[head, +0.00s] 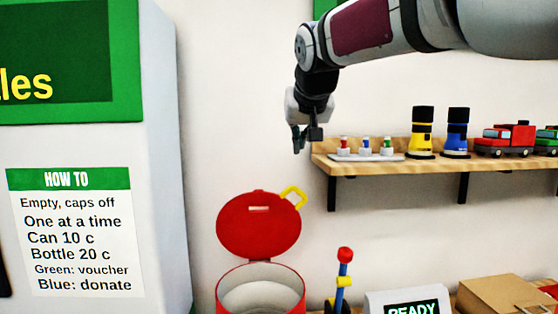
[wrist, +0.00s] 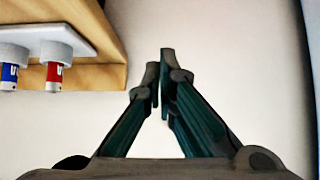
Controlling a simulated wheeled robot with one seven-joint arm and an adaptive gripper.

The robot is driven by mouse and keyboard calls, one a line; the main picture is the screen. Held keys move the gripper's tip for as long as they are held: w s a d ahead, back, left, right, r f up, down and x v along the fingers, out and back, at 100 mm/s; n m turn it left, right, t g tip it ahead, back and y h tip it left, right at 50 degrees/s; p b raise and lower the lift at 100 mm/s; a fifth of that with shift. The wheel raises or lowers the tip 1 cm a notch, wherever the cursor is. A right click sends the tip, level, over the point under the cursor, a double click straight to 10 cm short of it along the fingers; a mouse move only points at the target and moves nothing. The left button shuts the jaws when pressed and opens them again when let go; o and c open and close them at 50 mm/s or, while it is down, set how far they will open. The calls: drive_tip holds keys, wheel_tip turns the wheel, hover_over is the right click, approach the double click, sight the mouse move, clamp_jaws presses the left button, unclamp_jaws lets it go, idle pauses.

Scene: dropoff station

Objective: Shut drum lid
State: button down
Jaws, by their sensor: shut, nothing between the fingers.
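The drum (head: 262,291) is a red, round container with a pale inside, at the bottom middle of the head view. Its red lid (head: 258,226) stands open, tilted up at the back of the rim, with a yellow handle (head: 295,196) at its upper right. My gripper (head: 298,147) is shut and empty, up above the lid and near the left end of the shelf. In the wrist view my gripper's fingertips (wrist: 160,72) are together. The drum and lid do not show in the wrist view. The drum's lower part is cut off by the frame edge.
A toy with a red ball (head: 345,254), a READY sign (head: 405,304) and a cardboard box (head: 495,292) stand right of the drum. A white machine (head: 160,170) is left.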

sight(297, 188)
drive_tip(key=w+f, duration=0.1)
drive_tip(key=f, duration=0.1)
drive_tip(key=w+f+p, duration=0.1)
drive_tip(key=w+f, duration=0.1)
drive_tip(key=f, duration=0.1)
drive_tip(key=w+f+p, duration=0.1)
drive_tip(key=f, duration=0.1)
drive_tip(key=shift+w+f, duration=0.15)
drive_tip(key=shift+w, duration=0.1)
drive_tip(key=shift+s+f, duration=0.45)
drive_tip(key=shift+d+f, duration=0.1)
